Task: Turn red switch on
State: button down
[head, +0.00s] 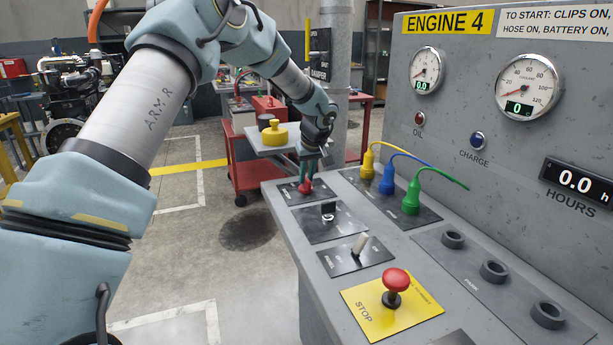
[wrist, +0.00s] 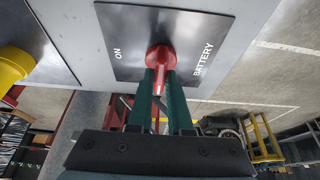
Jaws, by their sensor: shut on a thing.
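The red switch (head: 305,187) stands on a dark plate at the far left corner of the grey engine console. In the wrist view the red switch (wrist: 160,58) sits on a plate (wrist: 125,40) marked ON and BATTERY. My gripper (head: 309,170) reaches down to it from above. In the wrist view my gripper's two green fingers (wrist: 160,85) are shut on the red switch, one on each side. The fingers hide part of the switch, and its exact turn is hard to tell.
On the console (head: 285,222) are a black switch (head: 328,210), a pale lever (head: 360,244) and a red stop button (head: 396,281) on a yellow plate. Yellow, blue and green plugs (head: 388,180) with cables stand beside the red switch. A red cart (head: 250,165) stands behind.

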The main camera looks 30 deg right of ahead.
dwell(0.4)
jog(key=m+h+b, duration=0.1)
jog(key=m, duration=0.3)
jog(key=shift+w+a, duration=0.1)
jog(key=shift+a, duration=0.05)
jog(key=m+h+p, duration=0.1)
jog(key=m, duration=0.1)
jog(key=m+g+h+p, duration=0.1)
jog(key=m, duration=0.1)
jog(key=shift+w+r, duration=0.1)
jog(key=shift+r, duration=0.1)
jog(key=m+g+p, duration=0.1)
jog(key=m, duration=0.1)
jog(key=m+g+p, duration=0.1)
jog(key=m+p, duration=0.1)
jog(key=m, duration=0.1)
jog(key=shift+w+a+h, duration=0.1)
jog(key=shift+a+h, duration=0.05)
jog(key=shift+h, duration=0.25)
jog(key=shift+w+f+m+g+p, duration=0.15)
jog(key=shift+m+g+p, duration=0.55)
jog(key=shift+m, duration=1.8)
jog(key=shift+g+b, duration=0.3)
jog(key=c, duration=0.8)
grip_release()
jog(key=shift+c, duration=0.2)
